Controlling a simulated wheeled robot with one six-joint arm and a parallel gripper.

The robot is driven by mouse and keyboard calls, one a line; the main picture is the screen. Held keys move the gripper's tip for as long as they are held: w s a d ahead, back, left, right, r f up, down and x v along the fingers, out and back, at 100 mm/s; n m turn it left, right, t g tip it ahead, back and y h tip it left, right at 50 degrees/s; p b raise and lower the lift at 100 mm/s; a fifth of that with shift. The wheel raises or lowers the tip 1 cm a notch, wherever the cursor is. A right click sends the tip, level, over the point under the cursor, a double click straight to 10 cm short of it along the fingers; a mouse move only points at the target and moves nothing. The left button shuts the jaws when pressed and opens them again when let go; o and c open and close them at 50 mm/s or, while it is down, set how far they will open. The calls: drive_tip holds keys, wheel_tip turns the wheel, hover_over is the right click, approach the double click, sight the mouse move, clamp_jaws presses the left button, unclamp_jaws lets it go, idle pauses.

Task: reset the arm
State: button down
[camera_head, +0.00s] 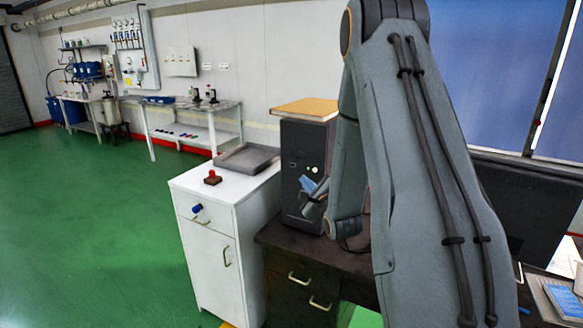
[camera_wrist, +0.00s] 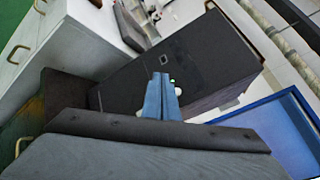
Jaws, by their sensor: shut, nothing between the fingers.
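My gripper (camera_head: 308,184) is in front of the dark tower machine (camera_head: 296,150) in the head view, with my arm bent down from the upper right. Its blue fingers (camera_wrist: 161,82) point at the machine's dark face (camera_wrist: 190,58) in the wrist view. The fingers are together with nothing between them. I cannot tell how far they are from the machine. Part of the machine is hidden behind my arm.
A white cabinet (camera_head: 209,235) stands left of the machine, with a grey tray (camera_head: 246,158) and a red-topped object (camera_head: 212,177) on it. A dark desk (camera_head: 292,262) is below my gripper. The green floor (camera_head: 90,220) at left is clear.

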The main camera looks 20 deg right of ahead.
drive_tip(key=s+a+f+n+g+b, duration=0.1)
drive_tip(key=s+a+f+n+g, duration=0.1)
drive_tip(key=s+a+n+g, duration=0.3)
drive_tip(key=s+a+f+n+g, duration=0.25)
drive_tip(key=a+n, duration=0.25)
drive_tip(key=n, duration=0.3)
drive_tip(key=s+a+n+g+y, duration=0.1)
drive_tip(key=s+a+n+g, duration=0.3)
drive_tip(key=s+n, duration=0.3)
drive_tip(key=s+a+f+n+g+b, duration=0.1)
drive_tip(key=s+a+n+g, duration=0.3)
drive_tip(key=s, duration=1.2)
drive_tip(key=a+n, duration=0.1)
drive_tip(key=n, duration=0.2)
drive_tip(key=shift+a+y+b, duration=0.15)
drive_tip(key=shift+y+b, duration=0.15)
drive_tip(key=shift+y, duration=0.1)
